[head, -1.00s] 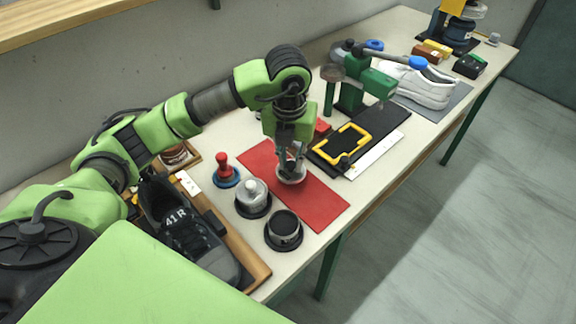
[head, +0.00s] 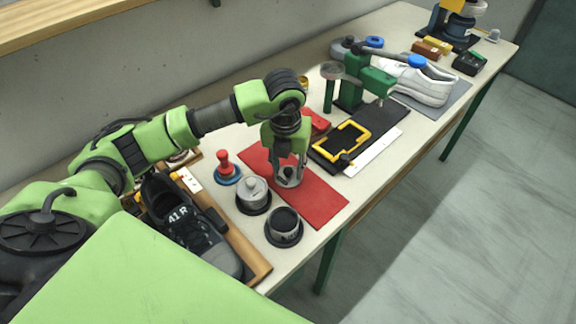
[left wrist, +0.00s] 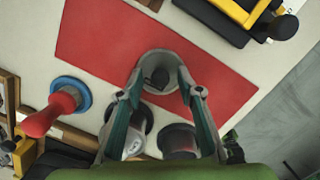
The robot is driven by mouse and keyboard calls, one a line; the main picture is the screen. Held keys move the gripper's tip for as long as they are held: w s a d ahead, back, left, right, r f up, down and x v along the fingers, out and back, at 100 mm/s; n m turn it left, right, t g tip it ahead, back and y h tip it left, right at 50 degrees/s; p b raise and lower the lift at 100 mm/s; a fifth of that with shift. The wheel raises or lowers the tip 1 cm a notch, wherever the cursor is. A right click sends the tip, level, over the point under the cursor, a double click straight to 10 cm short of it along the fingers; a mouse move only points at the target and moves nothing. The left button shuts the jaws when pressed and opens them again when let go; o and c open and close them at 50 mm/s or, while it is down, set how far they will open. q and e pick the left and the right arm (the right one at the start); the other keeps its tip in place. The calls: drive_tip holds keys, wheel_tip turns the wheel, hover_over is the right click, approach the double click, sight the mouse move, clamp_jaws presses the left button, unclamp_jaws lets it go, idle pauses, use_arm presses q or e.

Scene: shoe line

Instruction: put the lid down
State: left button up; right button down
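My left gripper (head: 289,180) points down over the red mat (head: 324,204). Between its fingers is a round grey metal lid (left wrist: 157,62), with a finger against its rim on each side. A dark patch shows in the lid's middle in the left wrist view. In the head view the lid (head: 289,182) is at the mat's surface or very close above it; I cannot tell whether it touches. An open tin with dark contents (head: 284,224) stands in front of the mat on a black base. My right gripper is not in view.
A silver lidded tin (head: 252,191) and a red-handled tool (head: 225,167) stand left of the mat. A black shoe (head: 186,226) lies in a wooden tray. A yellow frame (head: 345,142) lies right of the mat. Bare mat surrounds the lid.

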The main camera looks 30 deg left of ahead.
sight(287, 180)
use_arm(q)
drive_tip(key=shift+r, duration=0.1)
drive_tip(key=shift+r, duration=0.2)
wheel_tip(287, 180, up, 12)
drive_tip(key=s+b, duration=0.1)
drive_tip(key=b, duration=0.1)
drive_tip(key=shift+s+d+f, duration=0.15)
drive_tip(key=shift+s+d, duration=0.05)
idle(0.4)
